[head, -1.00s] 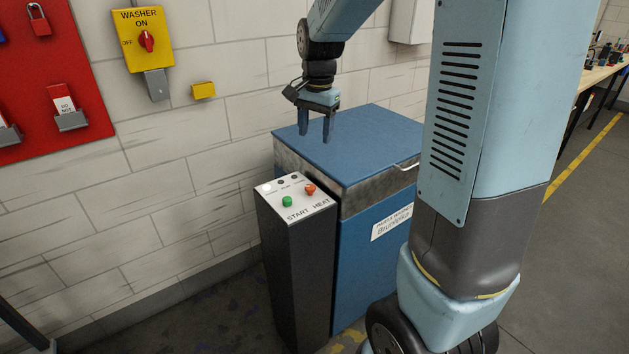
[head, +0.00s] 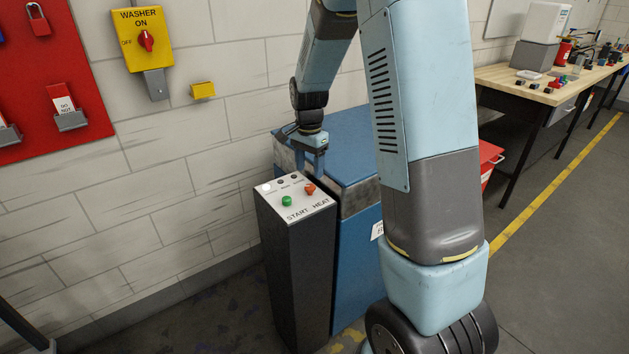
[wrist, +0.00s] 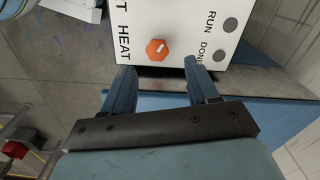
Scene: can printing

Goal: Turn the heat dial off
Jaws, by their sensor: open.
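The heat dial (head: 309,188) is a small orange-red knob on the sloped white top of a dark control pedestal (head: 293,260). In the wrist view the dial (wrist: 157,49) has a pale pointer mark and sits beside the word HEAT. My gripper (head: 310,172) is just behind the panel, over the near edge of the blue washer's lid. In the wrist view the two blue fingers of my gripper (wrist: 160,80) are apart and empty, with the dial just beyond the gap between their tips. I cannot tell how high the fingertips are above the panel.
The green START button (head: 286,201) is left of the dial, and indicator lamps (head: 280,182) line the panel's back edge. The blue washer (head: 350,150) stands right behind the pedestal. A yellow WASHER ON switch box (head: 143,40) is on the wall. Floor left of the pedestal is clear.

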